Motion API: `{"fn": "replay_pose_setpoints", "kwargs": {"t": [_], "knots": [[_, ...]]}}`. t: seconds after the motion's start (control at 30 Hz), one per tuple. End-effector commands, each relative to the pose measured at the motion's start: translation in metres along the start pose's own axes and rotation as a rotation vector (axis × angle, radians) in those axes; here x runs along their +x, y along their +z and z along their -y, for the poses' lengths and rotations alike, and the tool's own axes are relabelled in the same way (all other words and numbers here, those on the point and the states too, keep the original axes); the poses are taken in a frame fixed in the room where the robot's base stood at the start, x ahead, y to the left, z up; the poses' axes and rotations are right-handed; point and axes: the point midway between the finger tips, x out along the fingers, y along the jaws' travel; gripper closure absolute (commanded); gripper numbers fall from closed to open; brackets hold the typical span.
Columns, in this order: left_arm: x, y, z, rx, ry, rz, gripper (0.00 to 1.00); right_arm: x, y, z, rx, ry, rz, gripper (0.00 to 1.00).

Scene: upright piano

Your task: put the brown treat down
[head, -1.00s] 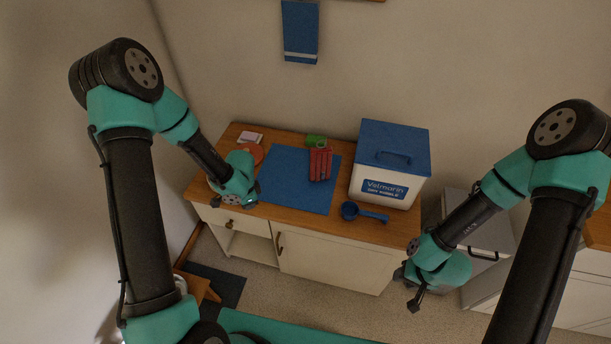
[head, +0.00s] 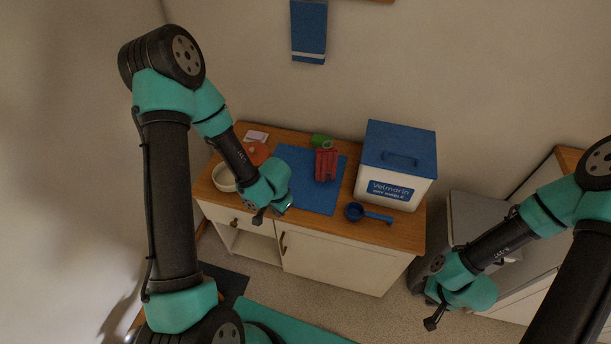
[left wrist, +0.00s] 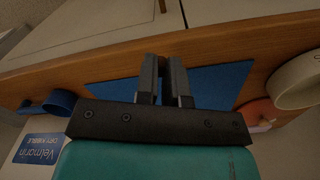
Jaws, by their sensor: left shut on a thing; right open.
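My left gripper (head: 261,215) is over the front left corner of the blue mat (head: 316,200) on the wooden counter. In the left wrist view its two dark fingers (left wrist: 163,75) are close together, with the mat and the counter's front edge behind them. My right gripper (head: 432,318) is open and low at the right, away from the counter.
A cream bowl (head: 222,178) and an orange disc (head: 256,153) lie left of the mat. A red bundle (head: 326,165) and a green item (head: 321,140) are at its back. A blue scoop (head: 370,214) and a Velmarin bin (head: 394,184) stand right. The mat's front middle is clear.

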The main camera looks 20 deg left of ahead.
Motion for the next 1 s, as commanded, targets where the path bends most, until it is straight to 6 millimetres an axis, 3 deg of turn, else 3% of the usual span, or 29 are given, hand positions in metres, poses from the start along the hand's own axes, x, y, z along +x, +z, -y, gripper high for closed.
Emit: {"fn": "replay_pose_setpoints", "kwargs": {"t": [0.37,1.0], "knots": [[0.001,-0.008,0.009,0.0,-0.002,0.0,1.0,0.0,0.0,0.0,0.0,0.0,0.0,0.57],[0.009,-0.063,0.074,-0.001,-0.002,-0.002,1.0,0.0,0.0,0.0,0.0,0.0,0.0,0.57]]}}
